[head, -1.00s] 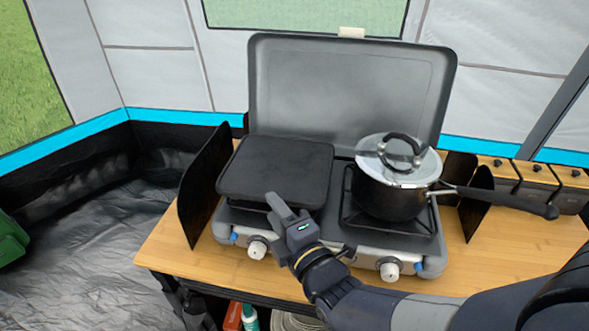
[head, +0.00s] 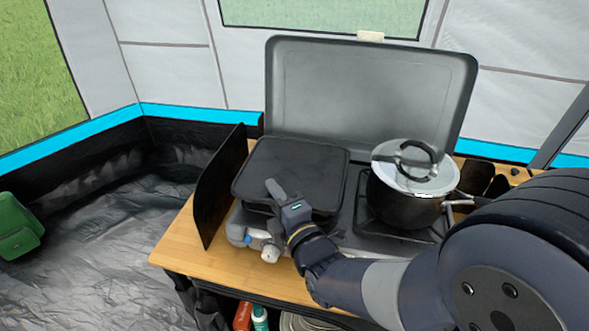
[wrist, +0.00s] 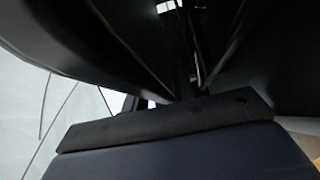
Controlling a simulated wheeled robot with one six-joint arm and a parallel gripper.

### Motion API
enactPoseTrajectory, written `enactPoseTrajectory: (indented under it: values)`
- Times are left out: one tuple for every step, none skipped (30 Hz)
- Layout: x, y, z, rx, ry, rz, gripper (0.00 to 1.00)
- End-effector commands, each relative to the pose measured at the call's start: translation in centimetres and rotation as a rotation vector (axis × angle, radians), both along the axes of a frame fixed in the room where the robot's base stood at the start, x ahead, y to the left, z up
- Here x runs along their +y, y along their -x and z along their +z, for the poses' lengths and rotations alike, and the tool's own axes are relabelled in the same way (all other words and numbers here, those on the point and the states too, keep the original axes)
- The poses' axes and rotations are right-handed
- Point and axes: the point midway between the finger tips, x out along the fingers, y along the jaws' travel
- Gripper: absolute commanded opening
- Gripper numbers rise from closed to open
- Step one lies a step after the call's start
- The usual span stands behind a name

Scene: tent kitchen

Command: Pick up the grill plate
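The grill plate (head: 300,165) is a flat black rounded square over the left burner of the grey camping stove (head: 355,222). In the head view my gripper (head: 275,190) is at its front edge. One grey finger shows over the plate's top near that edge; the other finger is hidden, so I cannot tell whether the gripper holds the plate. The wrist view shows mostly dark surfaces close up, and I cannot make out the fingers or their gap there.
A lidded black pot (head: 405,190) stands on the right burner, close to my arm. A black wind panel (head: 223,187) stands left of the plate. The raised stove lid (head: 370,95) is behind. The wooden table (head: 185,245) has bare wood at the front left.

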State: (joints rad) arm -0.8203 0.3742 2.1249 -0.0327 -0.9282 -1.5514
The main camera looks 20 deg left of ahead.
Motion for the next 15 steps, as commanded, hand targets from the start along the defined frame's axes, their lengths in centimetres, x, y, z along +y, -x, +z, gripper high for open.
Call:
enactPoseTrajectory:
  values:
    - [-0.01,0.01,0.00,0.000,0.000,0.000,0.21]
    - [-0.01,0.01,0.01,0.000,0.000,0.000,0.19]
    - [-0.01,0.01,0.01,0.000,0.000,0.000,0.15]
    - [-0.01,0.01,0.01,0.000,0.000,0.000,0.13]
    - [-0.01,0.00,0.01,0.000,0.000,0.000,0.11]
    - [-0.01,0.00,0.01,0.000,0.000,0.000,0.07]
    - [-0.02,0.01,0.01,0.000,0.000,0.000,0.05]
    - [-0.02,0.01,0.01,0.000,0.000,0.000,0.02]
    - [-0.02,0.01,0.01,0.000,0.000,0.000,0.00]
    - [-0.02,0.01,0.00,0.000,0.000,0.000,0.00]
    - [-0.02,0.01,0.00,0.000,0.000,0.000,0.00]
    - [-0.02,0.01,0.00,0.000,0.000,0.000,0.00]
    - [-0.02,0.01,0.00,0.000,0.000,0.000,0.00]
    - [-0.02,0.01,0.00,0.000,0.000,0.000,0.00]
    - [-0.02,0.01,0.00,0.000,0.000,0.000,0.00]
